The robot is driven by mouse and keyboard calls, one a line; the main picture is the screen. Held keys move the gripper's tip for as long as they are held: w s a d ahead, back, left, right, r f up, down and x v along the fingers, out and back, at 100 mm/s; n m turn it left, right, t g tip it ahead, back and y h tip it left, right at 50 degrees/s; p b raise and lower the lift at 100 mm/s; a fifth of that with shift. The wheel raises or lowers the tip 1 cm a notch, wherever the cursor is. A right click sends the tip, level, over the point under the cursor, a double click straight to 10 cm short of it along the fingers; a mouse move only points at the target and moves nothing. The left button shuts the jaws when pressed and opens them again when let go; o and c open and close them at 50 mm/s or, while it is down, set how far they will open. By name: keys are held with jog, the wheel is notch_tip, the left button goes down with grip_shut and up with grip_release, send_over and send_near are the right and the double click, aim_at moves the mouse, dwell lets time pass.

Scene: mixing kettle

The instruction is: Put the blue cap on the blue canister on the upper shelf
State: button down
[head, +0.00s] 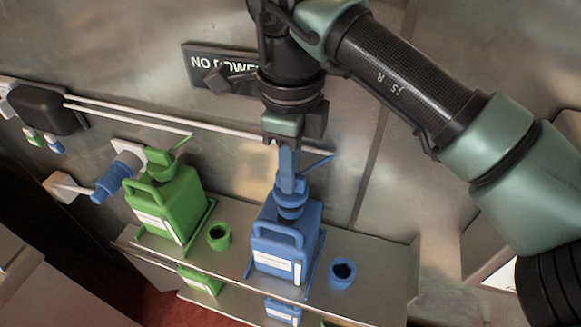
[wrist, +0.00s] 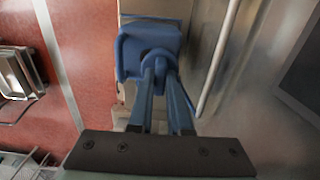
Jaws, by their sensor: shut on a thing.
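The blue canister (head: 285,240) stands on the upper shelf in a blue frame, with a handle and a white label. My gripper (head: 288,175) points down over its mouth. Its fingers are shut on a round blue piece, the blue cap (head: 292,199), at the canister's neck. In the wrist view the cap (wrist: 155,57) sits between the tips of my gripper (wrist: 160,70), over the blue canister (wrist: 132,50). Cap and neck overlap in both views, so I cannot tell whether the cap is fully seated.
A green canister (head: 170,205) with a green top stands to the left. An open green cup (head: 219,236) and an open blue cup (head: 342,273) stand on the upper shelf (head: 385,275). A blue-tipped wall fitting (head: 112,180) juts out at left. More canisters show on the lower shelf.

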jog(key=shift+f+b, duration=0.15)
jog(key=shift+b, duration=0.15)
jog(key=shift+f+b, duration=0.7)
jog(key=shift+f, duration=0.05)
jog(key=shift+f, duration=0.15)
dwell(0.6)
jog(key=shift+c, duration=1.5)
grip_release()
jog(key=shift+r+p, duration=1.9)
jog(key=shift+r, duration=1.65)
